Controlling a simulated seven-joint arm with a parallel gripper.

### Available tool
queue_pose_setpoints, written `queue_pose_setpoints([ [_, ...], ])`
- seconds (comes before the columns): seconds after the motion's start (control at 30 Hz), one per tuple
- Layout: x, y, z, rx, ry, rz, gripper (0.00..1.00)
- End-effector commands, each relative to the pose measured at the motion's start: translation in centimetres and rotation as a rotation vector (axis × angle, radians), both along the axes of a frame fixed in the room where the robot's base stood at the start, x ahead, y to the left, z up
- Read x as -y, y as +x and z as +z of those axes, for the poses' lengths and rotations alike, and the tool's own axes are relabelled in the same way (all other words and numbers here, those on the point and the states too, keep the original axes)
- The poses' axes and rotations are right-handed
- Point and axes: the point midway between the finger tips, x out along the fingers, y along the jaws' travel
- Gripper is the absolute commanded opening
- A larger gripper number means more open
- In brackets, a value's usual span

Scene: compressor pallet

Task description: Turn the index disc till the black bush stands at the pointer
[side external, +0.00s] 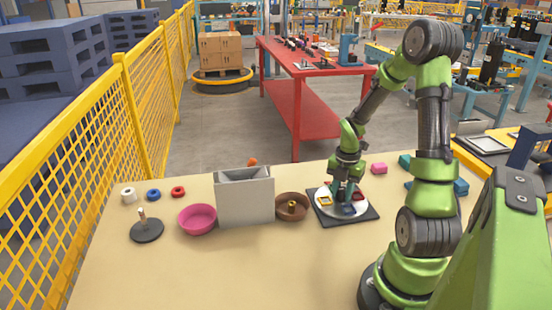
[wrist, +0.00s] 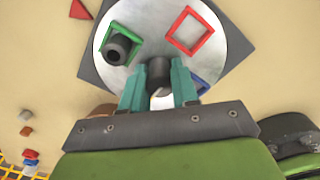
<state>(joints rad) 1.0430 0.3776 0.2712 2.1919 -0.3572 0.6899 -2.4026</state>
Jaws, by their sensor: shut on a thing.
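The index disc (wrist: 148,20) is a pale round plate on a dark square base (wrist: 238,42). It carries coloured square frames; green (wrist: 108,57), red (wrist: 190,30) and blue (wrist: 202,86) show in the wrist view. The black bush (wrist: 118,46) stands in the green frame, at the disc's left. My gripper (wrist: 158,80) is shut on a dark grey upright knob (wrist: 159,68) on the disc. In the side view my gripper (side external: 344,188) is down over the disc (side external: 325,211), and I cannot make out the bush. A red triangle (wrist: 79,9) lies just off the base's corner; I cannot tell whether it is the pointer.
Left of the disc stand a brown bowl (side external: 280,214), a grey box (side external: 245,203), a pink bowl (side external: 197,221) and a peg on a black foot (side external: 146,231). The table front is clear.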

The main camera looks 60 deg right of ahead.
Motion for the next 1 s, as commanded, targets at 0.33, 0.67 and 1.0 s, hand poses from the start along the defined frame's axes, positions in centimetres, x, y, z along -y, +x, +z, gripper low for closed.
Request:
queue_pose_setpoints([
  [0.33,0.0,0.0,0.0,0.000,-0.002,0.003,0.40],
  [0.67,0.1,0.1,0.9,0.002,-0.005,0.001,0.40],
  [1.0,0.1,0.1,8.2,0.004,-0.009,0.000,0.40],
])
